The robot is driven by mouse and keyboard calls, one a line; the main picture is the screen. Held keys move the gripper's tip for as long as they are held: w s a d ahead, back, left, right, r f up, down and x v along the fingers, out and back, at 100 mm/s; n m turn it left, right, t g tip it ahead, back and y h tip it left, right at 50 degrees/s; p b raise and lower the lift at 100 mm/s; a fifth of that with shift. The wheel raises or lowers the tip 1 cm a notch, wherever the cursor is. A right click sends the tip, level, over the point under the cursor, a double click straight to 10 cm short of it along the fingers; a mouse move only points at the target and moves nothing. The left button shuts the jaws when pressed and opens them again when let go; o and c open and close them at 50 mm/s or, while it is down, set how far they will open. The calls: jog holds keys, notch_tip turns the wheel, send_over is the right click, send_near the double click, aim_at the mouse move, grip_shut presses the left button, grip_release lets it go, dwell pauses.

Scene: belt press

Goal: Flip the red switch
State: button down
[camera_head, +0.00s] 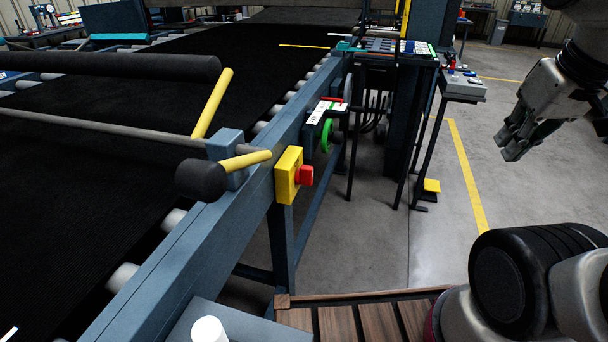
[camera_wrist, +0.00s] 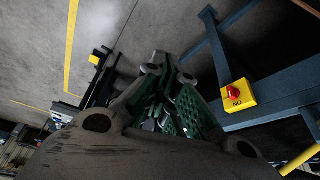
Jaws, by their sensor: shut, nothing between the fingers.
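The red switch (camera_head: 305,175) sits on a yellow box (camera_head: 287,176) fixed to the side of the blue belt frame, in the middle of the head view. In the wrist view the red switch (camera_wrist: 233,91) is at the right on its yellow box (camera_wrist: 242,98), which bears dark lettering. My gripper (camera_head: 511,145) is at the upper right of the head view, pointing down and left, well apart from the switch. In the wrist view my gripper (camera_wrist: 165,115) fills the lower middle, its fingers shut and empty.
A wide black belt (camera_head: 120,140) on the blue frame (camera_head: 190,255) fills the left. Yellow levers (camera_head: 212,103) stick out near the switch. A control stand (camera_head: 463,86) stands behind. A slatted wooden platform (camera_head: 350,318) lies in front. Grey floor (camera_head: 440,220) between switch and gripper is open.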

jog(key=shift+w, duration=0.1)
jog(key=n+g+h, duration=0.1)
jog(key=n+g, duration=0.1)
jog(key=n, duration=3)
send_over(301, 176)
jog(key=s+a, duration=0.1)
jog(key=s, duration=0.5)
jog(key=s+a+x, duration=0.1)
jog(key=s+x, duration=0.1)
jog(key=x, duration=0.7)
jog(key=shift+w+r, duration=0.1)
jog(key=shift+w, duration=0.1)
jog(key=x, duration=1)
jog(key=shift+w, duration=0.2)
